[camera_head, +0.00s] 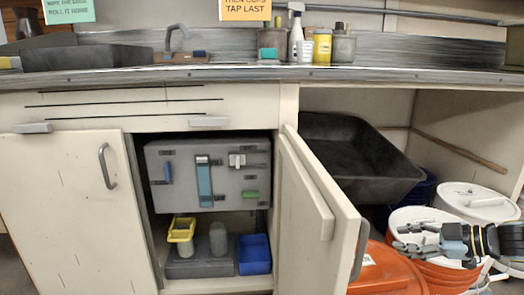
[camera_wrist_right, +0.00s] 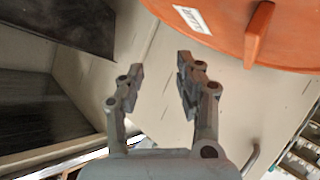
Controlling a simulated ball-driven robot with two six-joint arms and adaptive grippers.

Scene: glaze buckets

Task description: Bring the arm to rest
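My right gripper (camera_head: 400,237) comes in from the right edge in the head view, with its fingers pointing left. It is in front of the white-lidded orange bucket (camera_head: 440,271). In the right wrist view my right gripper (camera_wrist_right: 160,75) has its two fingers apart, with nothing between them. An orange lid with a white label (camera_wrist_right: 190,18) is beyond the fingertips there, and a gap to it shows. My left gripper is not in view.
A cabinet door (camera_head: 318,215) stands open left of an orange lid (camera_head: 385,272). Another white-lidded bucket (camera_head: 478,200) stands behind on the right. A black tub (camera_head: 352,150) sits under the counter (camera_head: 260,77). Inside the cabinet are a grey box (camera_head: 225,160) and a blue bin (camera_head: 254,254).

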